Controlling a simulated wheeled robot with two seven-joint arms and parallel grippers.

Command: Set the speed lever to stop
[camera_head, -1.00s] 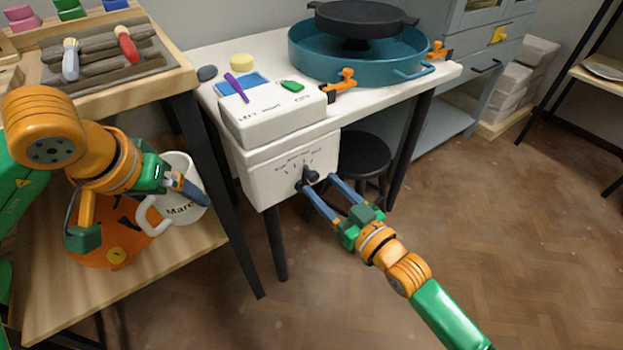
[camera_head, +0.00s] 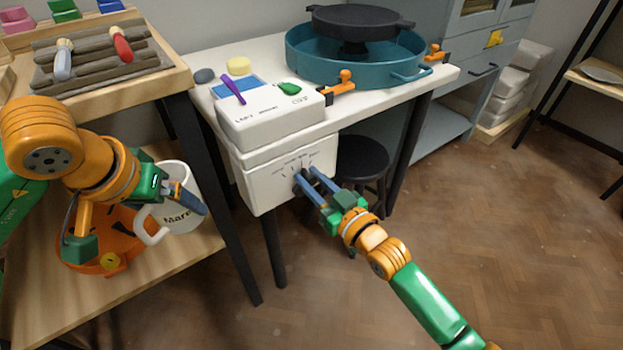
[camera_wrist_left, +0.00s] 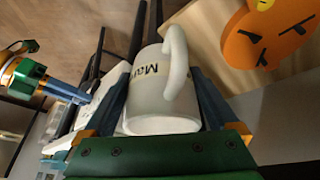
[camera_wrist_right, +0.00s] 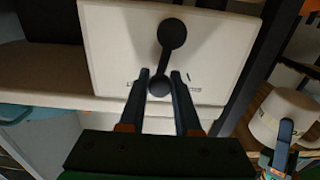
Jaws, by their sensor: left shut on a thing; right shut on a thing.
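The speed lever (camera_wrist_right: 172,60) is a black bar with round ends on the front of a white control box (camera_head: 262,188). Marks and small, unreadable lettering arc above it. My right gripper (camera_wrist_right: 159,84) is shut on the lever's outer knob; in the head view its fingers (camera_head: 306,175) cover most of the lever. In the right wrist view the bar runs from the pivot to the knob between the fingertips. My left gripper (camera_head: 188,196) is shut on a white mug (camera_wrist_left: 160,108) with dark lettering, with its fingers on either side of the mug's body.
A wooden shelf unit (camera_head: 165,85) stands left, with an orange pumpkin-like thing (camera_head: 95,255) below. A dark stool (camera_head: 362,158) stands behind my right gripper.

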